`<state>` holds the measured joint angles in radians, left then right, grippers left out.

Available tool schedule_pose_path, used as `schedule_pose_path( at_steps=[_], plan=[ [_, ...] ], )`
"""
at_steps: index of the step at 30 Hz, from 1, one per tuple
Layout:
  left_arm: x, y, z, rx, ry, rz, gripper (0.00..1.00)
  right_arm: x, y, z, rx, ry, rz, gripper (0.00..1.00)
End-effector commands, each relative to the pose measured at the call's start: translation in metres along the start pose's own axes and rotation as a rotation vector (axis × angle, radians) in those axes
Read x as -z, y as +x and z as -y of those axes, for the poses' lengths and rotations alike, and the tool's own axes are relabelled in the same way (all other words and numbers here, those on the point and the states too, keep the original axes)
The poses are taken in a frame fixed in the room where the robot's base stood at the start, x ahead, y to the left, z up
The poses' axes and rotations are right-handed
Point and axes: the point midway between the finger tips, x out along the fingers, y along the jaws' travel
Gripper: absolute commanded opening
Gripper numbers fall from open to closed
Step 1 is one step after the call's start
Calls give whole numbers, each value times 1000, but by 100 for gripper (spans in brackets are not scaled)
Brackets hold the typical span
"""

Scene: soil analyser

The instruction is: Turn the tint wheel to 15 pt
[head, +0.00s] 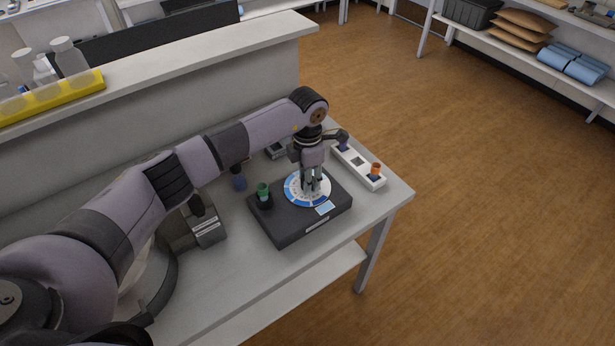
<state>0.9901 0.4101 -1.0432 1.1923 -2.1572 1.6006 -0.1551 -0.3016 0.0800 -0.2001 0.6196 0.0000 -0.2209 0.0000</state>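The tint wheel (293,194) is a white disc with a blue rim and printed marks. It lies flat on top of a dark analyser box (290,225) on the bench. My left gripper (313,187) points straight down over the wheel, its fingertips at or just above the wheel's middle. The fingers hide the wheel's centre, and I cannot tell whether they are closed on anything there. The scale marks are too small to read. My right gripper is not in view.
A green-capped vial (263,191) stands in a dark holder at the box's left corner. A white rack (358,165) with an orange-capped vial (375,169) is behind right. A grey device (207,228) stands left. The bench front (250,275) is clear.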

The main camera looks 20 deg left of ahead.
Motion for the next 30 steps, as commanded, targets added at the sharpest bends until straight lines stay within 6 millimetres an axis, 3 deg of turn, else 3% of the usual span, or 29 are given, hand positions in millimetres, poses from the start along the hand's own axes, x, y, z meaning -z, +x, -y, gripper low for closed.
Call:
schedule_pose_path(
  at_steps=[12,22,30],
  plan=[
    [0,0,0,0,0,0,1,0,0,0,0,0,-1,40],
    [0,0,0,0,-50,0,1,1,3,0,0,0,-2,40],
    [0,1,0,-1,-226,1,1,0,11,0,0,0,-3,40]
  ],
)
